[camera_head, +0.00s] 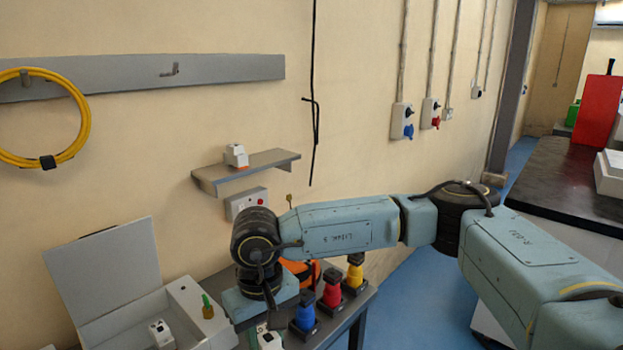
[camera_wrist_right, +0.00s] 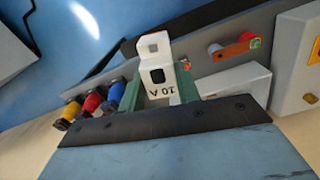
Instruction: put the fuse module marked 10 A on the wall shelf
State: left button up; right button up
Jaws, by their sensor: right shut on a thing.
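The fuse module marked 10 A (camera_wrist_right: 155,50) is white, and its marking shows upside down in the right wrist view. My right gripper (camera_wrist_right: 158,88) is shut on it, with a green finger on each side. In the head view the held module (camera_head: 268,339) shows only partly below my right wrist, low over the bench at the bottom edge. The grey wall shelf (camera_head: 262,167) is up and left of my right gripper. Another white module (camera_head: 236,155) stands on it. My left gripper is not in view.
Blue (camera_head: 305,312), red (camera_head: 332,290) and yellow (camera_head: 355,272) connectors stand right of my gripper. An open white box (camera_head: 130,318) with another module (camera_head: 160,334) in it is at left. A socket box (camera_head: 246,203) sits under the shelf. The shelf's right part is clear.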

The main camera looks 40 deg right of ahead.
aim_at(270, 161)
jog(key=z, duration=2.35)
jog(key=i, duration=3.2)
jog(key=u, duration=3.5)
